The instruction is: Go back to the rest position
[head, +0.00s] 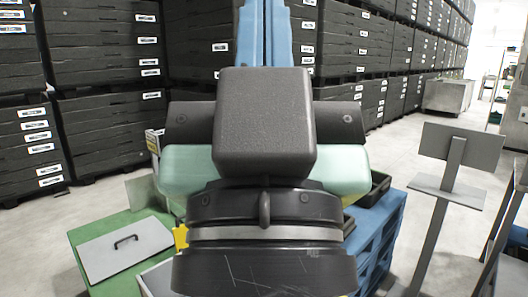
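My own arm fills the middle of the head view, with dark and pale green links seen close up. My gripper's fingers do not show; they are outside the picture or hidden by the arm. I cannot see whether it holds anything.
A green surface (95,232) with a grey handled panel (127,248) is at lower left. A blue pallet stack (372,232), with a black bin (380,187) by it, is right of my arm. A grey stand (440,200) is farther right. Black crates (105,125) line the back. Floor shows between.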

